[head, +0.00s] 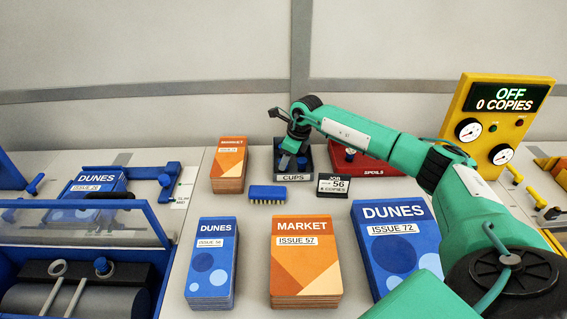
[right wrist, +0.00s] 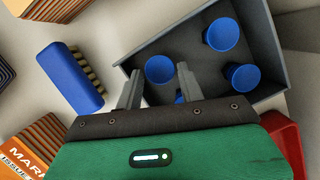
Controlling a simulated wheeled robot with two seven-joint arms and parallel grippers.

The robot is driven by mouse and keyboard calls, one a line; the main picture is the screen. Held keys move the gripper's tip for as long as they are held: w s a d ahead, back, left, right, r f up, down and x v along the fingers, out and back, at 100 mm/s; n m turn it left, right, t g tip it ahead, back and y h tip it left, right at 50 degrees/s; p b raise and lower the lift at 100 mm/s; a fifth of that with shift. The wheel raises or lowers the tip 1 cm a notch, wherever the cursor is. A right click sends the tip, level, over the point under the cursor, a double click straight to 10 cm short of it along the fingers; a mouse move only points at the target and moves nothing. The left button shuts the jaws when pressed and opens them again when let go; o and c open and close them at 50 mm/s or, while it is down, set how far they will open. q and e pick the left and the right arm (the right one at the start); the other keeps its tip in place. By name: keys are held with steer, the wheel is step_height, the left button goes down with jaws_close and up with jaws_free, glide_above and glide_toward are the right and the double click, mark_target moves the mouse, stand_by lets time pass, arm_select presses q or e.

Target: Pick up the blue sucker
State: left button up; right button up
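Several blue suckers stand in a dark grey tray (right wrist: 266,38), which carries a CUPS label in the head view (head: 293,178). In the right wrist view one sucker (right wrist: 159,69) lies between and just beyond my right fingertips. Another sucker (right wrist: 222,34) is at the far side, a third (right wrist: 242,76) is to the right, and part of one more shows by the right finger. My right gripper (right wrist: 158,78) is open and empty, pointing down over the tray; it also shows in the head view (head: 294,150). My left gripper is out of view.
A blue brush (right wrist: 68,76) lies beside the tray. A job card (head: 333,184) and a red tray (head: 372,165) stand to the right. Stacks of Market (head: 305,285) and Dunes (head: 211,285) issues fill the front. A yellow copier panel (head: 497,125) is at right.

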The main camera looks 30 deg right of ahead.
steer(key=shift+x, duration=1.1)
steer(key=c, duration=0.6)
steer(key=shift+c, duration=0.2)
step_height(320, 180, up, 20)
steer(key=b, duration=0.4)
